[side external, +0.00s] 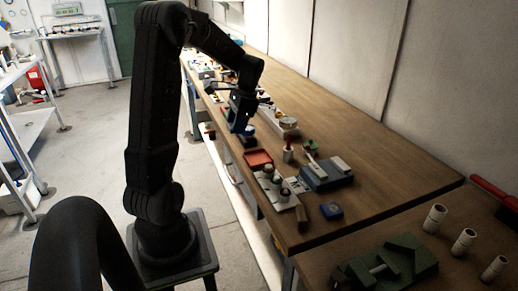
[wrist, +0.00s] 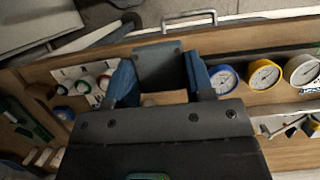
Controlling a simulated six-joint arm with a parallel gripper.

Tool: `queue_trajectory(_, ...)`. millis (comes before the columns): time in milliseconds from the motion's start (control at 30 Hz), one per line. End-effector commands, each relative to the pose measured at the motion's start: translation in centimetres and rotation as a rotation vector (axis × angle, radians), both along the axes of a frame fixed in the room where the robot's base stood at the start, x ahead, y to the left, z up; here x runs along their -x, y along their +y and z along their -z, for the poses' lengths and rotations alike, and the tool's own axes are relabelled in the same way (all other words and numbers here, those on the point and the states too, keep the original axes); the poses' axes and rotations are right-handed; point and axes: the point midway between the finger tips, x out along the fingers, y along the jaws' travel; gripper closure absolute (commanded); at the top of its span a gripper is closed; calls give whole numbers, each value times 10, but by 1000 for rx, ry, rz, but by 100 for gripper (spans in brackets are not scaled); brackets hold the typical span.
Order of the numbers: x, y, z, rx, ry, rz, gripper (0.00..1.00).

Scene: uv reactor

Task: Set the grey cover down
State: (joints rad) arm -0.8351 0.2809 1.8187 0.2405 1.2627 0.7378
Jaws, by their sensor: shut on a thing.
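My gripper (wrist: 161,82) shows in the wrist view with a blue finger on each side. It is shut on a dark grey, squarish piece, the grey cover (wrist: 160,62), which sits between the fingers. In the side external view my gripper (side external: 239,120) points down over the left edge zone of the long wooden bench (side external: 385,188). The cover cannot be told apart from the dark gripper there. Whether the cover touches anything beneath it cannot be told.
Dials with blue (wrist: 222,79), yellow (wrist: 264,75) and white rims stand right of the gripper in the wrist view. A red tray (side external: 258,160) and a blue-grey box (side external: 327,177) sit nearer the camera. The bench's right side is clear.

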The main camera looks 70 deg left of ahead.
Motion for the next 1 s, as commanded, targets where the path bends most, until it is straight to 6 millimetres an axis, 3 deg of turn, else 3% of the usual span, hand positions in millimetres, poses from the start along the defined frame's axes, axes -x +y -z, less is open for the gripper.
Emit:
queue_trajectory(100,-26,-11,17,2,1,6,80)
queue_trajectory(333,-59,-23,38,0,-1,1,80)
queue_trajectory(467,-64,-25,43,0,-1,-1,80)
queue_trajectory(733,-64,-25,78,1,0,-1,80)
queue_trajectory(1000,-64,-25,81,-2,-2,-2,80)
